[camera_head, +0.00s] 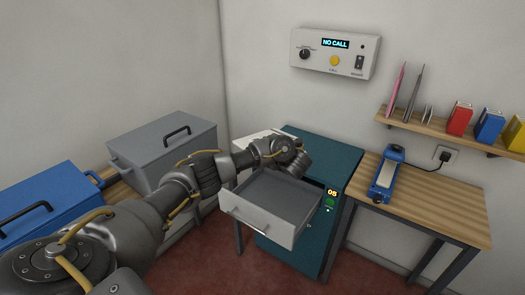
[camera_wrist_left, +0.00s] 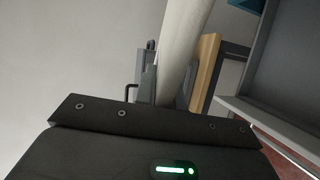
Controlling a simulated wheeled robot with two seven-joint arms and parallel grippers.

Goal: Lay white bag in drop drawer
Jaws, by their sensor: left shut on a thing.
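The drop drawer (camera_head: 256,222) is pulled out from the teal cabinet (camera_head: 333,160), and its visible grey floor is bare. My left gripper (camera_head: 297,158) is over the back of the drawer, near the cabinet front. In the left wrist view the left gripper (camera_wrist_left: 167,80) is shut on the white bag (camera_wrist_left: 186,35), a pale, smooth strip rising between the fingers. In that view the drawer (camera_wrist_left: 262,112) lies to the right of the bag. My right gripper is not in view.
A grey case (camera_head: 163,150) and a blue case (camera_head: 45,208) stand on a wooden bench at left. A wooden table (camera_head: 440,205) at right holds a blue-and-white device (camera_head: 385,175). A shelf (camera_head: 440,125) holds several small items. A wall panel (camera_head: 335,55) reads NO CALL.

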